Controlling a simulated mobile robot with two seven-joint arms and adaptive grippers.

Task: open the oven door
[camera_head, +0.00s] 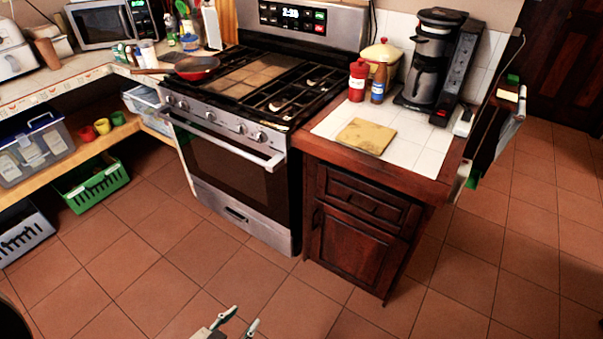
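The oven (290,228) is a stainless steel range in the middle of the view. Its door (230,178) has a dark window and looks shut. A long silver handle bar (222,142) runs across the top of the door, below the knobs. My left gripper (245,316) shows at the bottom edge, with its two pale fingertips apart and nothing visible between them. It is well short of the oven, apart from the door and handle. Most of its arm is out of frame. My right gripper is not in view.
A dark wood cabinet (358,245) adjoins the oven on the right. A red pan (197,68) sits on the stove top. At left, a green basket (92,185) and a grey bin (25,234) stand on the floor. The tiled floor (165,245) before the oven is clear.

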